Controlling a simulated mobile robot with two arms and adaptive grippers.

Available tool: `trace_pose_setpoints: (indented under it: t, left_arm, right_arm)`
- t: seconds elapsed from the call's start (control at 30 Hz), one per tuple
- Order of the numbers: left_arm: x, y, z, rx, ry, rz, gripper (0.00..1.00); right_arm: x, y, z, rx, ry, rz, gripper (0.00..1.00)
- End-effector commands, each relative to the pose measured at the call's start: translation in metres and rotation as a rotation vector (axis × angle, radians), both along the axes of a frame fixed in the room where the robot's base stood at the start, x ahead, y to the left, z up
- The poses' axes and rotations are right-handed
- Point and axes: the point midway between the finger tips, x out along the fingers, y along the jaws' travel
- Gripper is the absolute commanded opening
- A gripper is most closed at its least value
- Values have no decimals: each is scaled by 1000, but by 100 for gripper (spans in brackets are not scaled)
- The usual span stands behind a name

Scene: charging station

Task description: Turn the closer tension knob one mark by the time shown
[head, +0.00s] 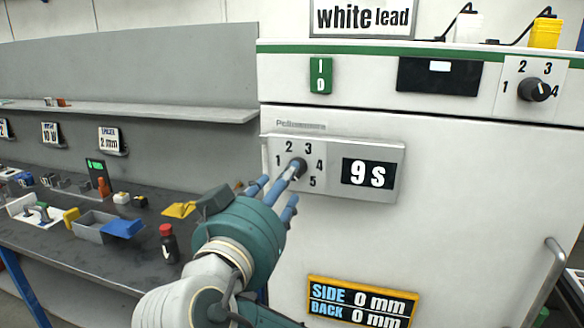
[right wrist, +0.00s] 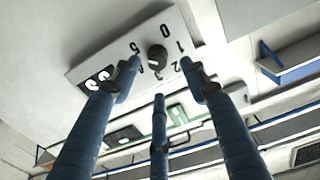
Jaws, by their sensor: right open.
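The closer tension knob (right wrist: 158,58) is a small dark dial on a grey panel (head: 392,152) on the white machine front. Marks 1 to 5 are readable around it in the head view; the right wrist view also shows a 0. Its pointer setting is too small to tell. The time display (head: 368,174) on the panel reads 9 s. My right gripper (head: 283,187), with three blue fingers, is open in front of the knob. In the right wrist view its fingers (right wrist: 160,85) are spread around the knob's position, and contact cannot be told. My left gripper is not in view.
A second knob (head: 534,89) with marks 1 to 4 sits at the upper right. A SIDE/BACK display (head: 362,302) reading 0 mm is below the panel. A handle (head: 545,285) stands out at the lower right. A cluttered bench (head: 60,262) is on the left.

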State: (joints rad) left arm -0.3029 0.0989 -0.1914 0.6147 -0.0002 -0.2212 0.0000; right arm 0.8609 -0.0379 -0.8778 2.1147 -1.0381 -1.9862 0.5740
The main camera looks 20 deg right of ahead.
Motion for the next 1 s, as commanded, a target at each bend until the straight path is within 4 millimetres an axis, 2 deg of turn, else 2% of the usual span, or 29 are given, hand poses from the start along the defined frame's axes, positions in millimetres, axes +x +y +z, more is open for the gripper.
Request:
trace_pose_setpoints:
  t: [0.13, 0.3, 0.43, 0.7, 0.9, 0.93, 1.0]
  left_arm:
    - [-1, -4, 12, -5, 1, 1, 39]
    - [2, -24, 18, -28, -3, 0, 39]
    - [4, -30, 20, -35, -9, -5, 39]
    - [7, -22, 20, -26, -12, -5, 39]
    - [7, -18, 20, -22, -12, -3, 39]
    - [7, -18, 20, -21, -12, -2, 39]
    - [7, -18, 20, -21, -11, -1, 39]
  right_arm:
    - [23, -17, 3, -3, 1, -5, 44]
    - [40, -27, 2, -2, -1, -1, 44]
    - [46, -31, 1, 0, 0, 0, 44]
    - [47, -31, 0, 1, -1, 1, 44]
    - [47, -31, 1, 0, -1, 2, 5]
    - [47, -31, 1, 0, -1, 2, 0]
    - [47, -31, 1, 1, -3, 2, 0]
